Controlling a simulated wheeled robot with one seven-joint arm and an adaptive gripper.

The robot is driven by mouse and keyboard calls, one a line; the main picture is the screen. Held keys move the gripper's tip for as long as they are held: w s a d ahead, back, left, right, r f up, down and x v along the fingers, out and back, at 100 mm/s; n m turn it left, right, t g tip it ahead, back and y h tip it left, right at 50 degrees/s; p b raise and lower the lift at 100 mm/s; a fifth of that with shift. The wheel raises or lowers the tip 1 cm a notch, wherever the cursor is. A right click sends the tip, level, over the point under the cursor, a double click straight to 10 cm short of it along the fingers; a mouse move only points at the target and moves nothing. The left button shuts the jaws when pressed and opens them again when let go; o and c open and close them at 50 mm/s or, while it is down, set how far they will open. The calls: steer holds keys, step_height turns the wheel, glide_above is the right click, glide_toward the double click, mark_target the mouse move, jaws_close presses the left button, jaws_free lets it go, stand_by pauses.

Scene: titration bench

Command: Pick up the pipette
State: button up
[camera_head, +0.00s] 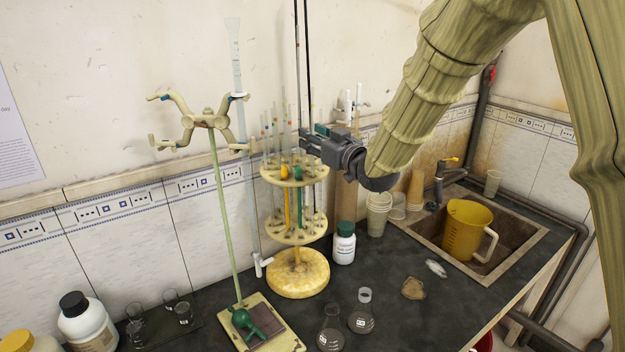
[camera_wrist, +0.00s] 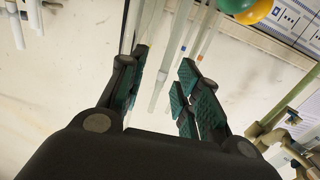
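Several thin pipettes (camera_head: 285,122) stand upright in a round tiered rack (camera_head: 296,238) at the middle of the bench; which one is the task's cannot be told. My gripper (camera_head: 312,140) is at the rack's upper tier, among the upper parts of the pipettes. In the wrist view my gripper (camera_wrist: 165,68) is open, its two teal-padded fingers apart. A pale pipette (camera_wrist: 168,62) shows in the gap between the fingers, with no clear contact. More tubes show beside and behind it. A green bulb and an orange bulb (camera_wrist: 254,12) are at the upper right.
A burette stand (camera_head: 219,190) with a clamp and glass burette is left of the rack. A white bottle with a green cap (camera_head: 344,245), stacked cups (camera_head: 378,214) and flasks (camera_head: 331,335) are nearby. A yellow jug (camera_head: 465,230) sits in the sink at right.

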steer(key=shift+w+a, duration=0.1)
steer(key=shift+w, duration=0.15)
jaws_close()
steer(key=shift+r, duration=0.1)
